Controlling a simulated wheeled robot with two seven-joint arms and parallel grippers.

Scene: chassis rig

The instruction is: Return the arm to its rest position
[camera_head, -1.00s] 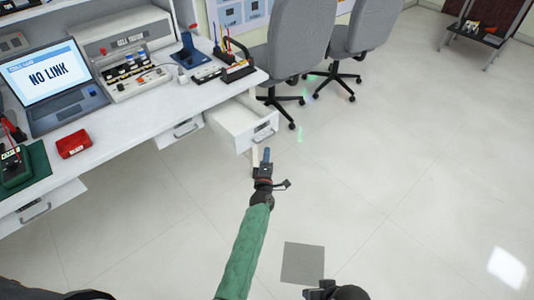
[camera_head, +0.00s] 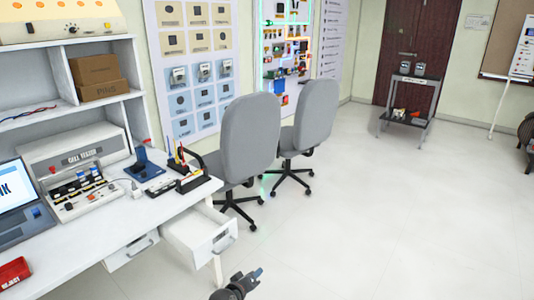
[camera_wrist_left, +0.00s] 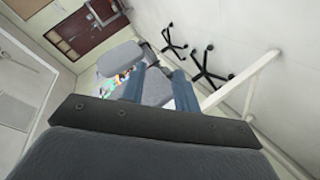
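My left gripper (camera_head: 257,273) shows at the bottom edge of the head view, low over the floor and just right of the open desk drawer (camera_head: 203,232). Only its dark wrist and a blue fingertip show there; the rest of the arm is out of frame. In the left wrist view the two blue fingers (camera_wrist_left: 158,88) stand apart with nothing between them, so the gripper is open and empty. My right gripper is not in view.
The white desk (camera_head: 90,240) with a laptop (camera_head: 22,205), cell tester (camera_head: 75,170) and red box (camera_head: 14,272) stands left. Two grey chairs (camera_head: 250,140) (camera_head: 315,115) are behind the drawer. A small rack (camera_head: 408,105) stands far back. The floor (camera_head: 400,230) at right is clear.

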